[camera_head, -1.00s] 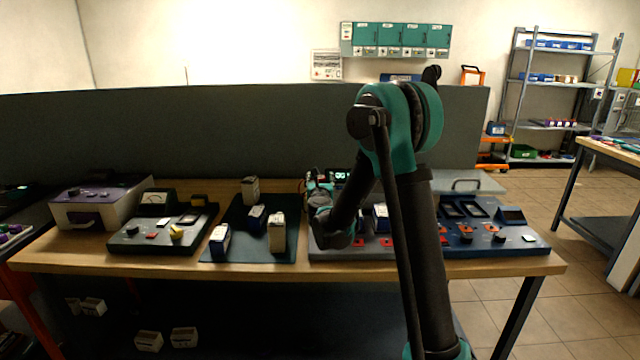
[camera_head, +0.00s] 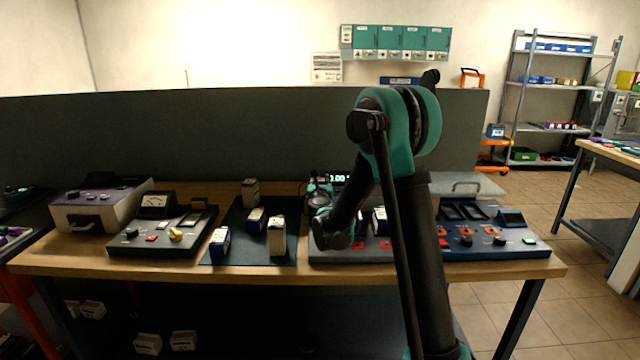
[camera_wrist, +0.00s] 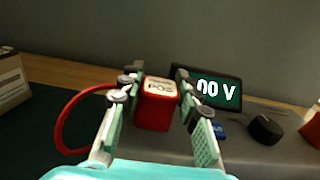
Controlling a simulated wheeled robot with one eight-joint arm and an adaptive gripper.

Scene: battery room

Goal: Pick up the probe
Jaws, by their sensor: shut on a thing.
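The probe (camera_wrist: 157,107) is a red block with a pale top label reading "POS" in the wrist view. A red cable (camera_wrist: 62,125) loops from it to the left. My gripper (camera_wrist: 155,90) has one finger on each side of the probe and is shut on it. In the head view my gripper (camera_head: 319,190) is over the back of the grey panel, small and partly hidden by my arm. The probe cannot be made out clearly there.
A dark mat (camera_head: 234,252) with several battery blocks lies left of the panel. A grey partition (camera_head: 200,135) stands behind the bench.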

